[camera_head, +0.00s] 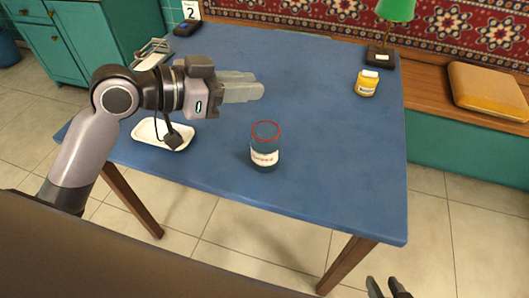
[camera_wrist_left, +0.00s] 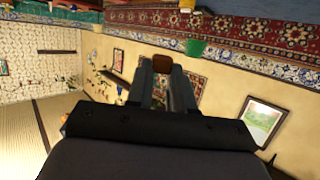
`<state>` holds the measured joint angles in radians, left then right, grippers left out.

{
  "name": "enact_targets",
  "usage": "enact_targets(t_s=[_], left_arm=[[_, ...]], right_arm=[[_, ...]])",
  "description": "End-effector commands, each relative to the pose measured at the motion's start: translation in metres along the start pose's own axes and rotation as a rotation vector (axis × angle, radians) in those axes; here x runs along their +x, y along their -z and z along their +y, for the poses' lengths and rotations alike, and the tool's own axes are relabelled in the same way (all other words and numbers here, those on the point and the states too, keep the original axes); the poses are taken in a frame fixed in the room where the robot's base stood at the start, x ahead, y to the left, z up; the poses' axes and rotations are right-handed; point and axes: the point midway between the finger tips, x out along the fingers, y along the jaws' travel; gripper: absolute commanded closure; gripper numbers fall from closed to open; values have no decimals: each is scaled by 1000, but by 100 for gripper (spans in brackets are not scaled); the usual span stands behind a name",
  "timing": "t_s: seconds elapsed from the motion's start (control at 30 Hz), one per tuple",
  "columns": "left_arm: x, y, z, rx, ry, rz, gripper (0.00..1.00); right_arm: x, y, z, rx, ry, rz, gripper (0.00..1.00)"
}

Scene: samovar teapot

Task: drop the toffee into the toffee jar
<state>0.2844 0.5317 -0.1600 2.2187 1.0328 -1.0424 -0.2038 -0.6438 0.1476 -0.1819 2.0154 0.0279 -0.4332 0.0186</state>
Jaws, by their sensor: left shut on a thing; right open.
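My left gripper (camera_head: 260,90) points right above the blue table, behind and above the toffee jar (camera_head: 265,155) in the head view. The toffee is hidden or too small to tell in the head view. My right gripper (camera_head: 388,287) is open at the bottom edge, off the table.
A white tray (camera_head: 147,143) lies under my left arm. A yellow jar (camera_head: 367,84) and a green lamp (camera_head: 395,10) stand at the back right. A dark device with a number card (camera_head: 191,10) is at the back left. The table's right half is mostly clear.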

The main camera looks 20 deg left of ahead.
Motion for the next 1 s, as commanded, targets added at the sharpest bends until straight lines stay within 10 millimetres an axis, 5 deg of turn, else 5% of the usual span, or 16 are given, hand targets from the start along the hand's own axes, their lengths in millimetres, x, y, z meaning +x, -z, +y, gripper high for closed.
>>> enact_targets(t_s=[0.53,0.57,0.6,0.67,1.0], left_arm=[[4,-13,0,0,0,1,100],[4,-13,0,1,0,1,75],[4,-13,0,0,0,1,62],[4,-13,0,0,0,1,48],[1,-14,0,1,2,0,48]], right_arm=[[8,-1,1,1,6,7,57],[8,-1,1,1,6,7,57],[8,-1,1,1,6,7,57],[8,-1,1,1,6,7,57],[8,-1,0,7,5,8,57]])
